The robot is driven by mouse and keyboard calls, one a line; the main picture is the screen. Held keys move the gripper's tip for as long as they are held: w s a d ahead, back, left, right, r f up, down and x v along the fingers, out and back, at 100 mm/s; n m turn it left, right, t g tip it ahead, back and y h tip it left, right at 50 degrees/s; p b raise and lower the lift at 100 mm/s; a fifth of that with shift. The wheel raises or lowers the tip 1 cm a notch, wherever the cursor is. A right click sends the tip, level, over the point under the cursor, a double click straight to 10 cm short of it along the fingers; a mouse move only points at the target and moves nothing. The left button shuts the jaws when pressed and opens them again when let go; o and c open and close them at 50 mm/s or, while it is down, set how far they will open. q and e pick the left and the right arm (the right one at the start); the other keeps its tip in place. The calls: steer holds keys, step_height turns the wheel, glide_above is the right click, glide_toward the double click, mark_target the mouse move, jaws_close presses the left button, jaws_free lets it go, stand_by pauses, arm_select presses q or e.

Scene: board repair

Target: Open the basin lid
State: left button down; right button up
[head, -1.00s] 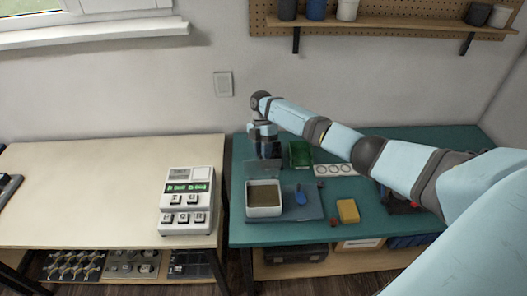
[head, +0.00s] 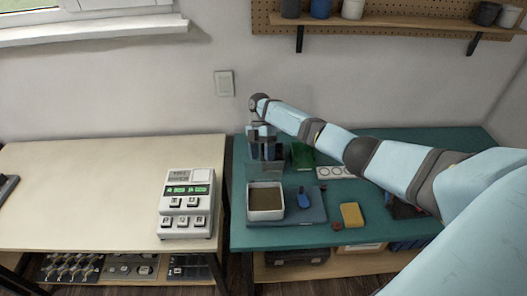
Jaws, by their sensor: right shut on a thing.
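The white basin (head: 265,217) stands on a blue-grey mat at the left of the green table, and brown contents show inside it. Its see-through grey lid (head: 272,167) stands raised at the basin's back edge, so the basin is uncovered. My right gripper (head: 263,152) is behind the basin, pointing down, and is shut on the upper part of the lid. The fingertips are small and partly blend with the lid. My left gripper is not in view.
On the mat (head: 300,215) lies a blue item (head: 304,200). A green block (head: 302,154), a white strip with circles (head: 334,173) and a yellow sponge-like block (head: 351,214) are on the table. A white keypad device (head: 187,204) stands on the pale table at left.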

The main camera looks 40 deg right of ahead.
steer(key=shift+s+d+f, duration=0.1)
steer(key=shift+f, duration=0.25)
steer(key=shift+d+r, duration=0.1)
steer(key=shift+d, duration=0.05)
steer(key=shift+d, duration=0.15)
steer(key=shift+r, duration=0.1)
steer(key=v, duration=1.4)
steer(key=shift+d, duration=0.1)
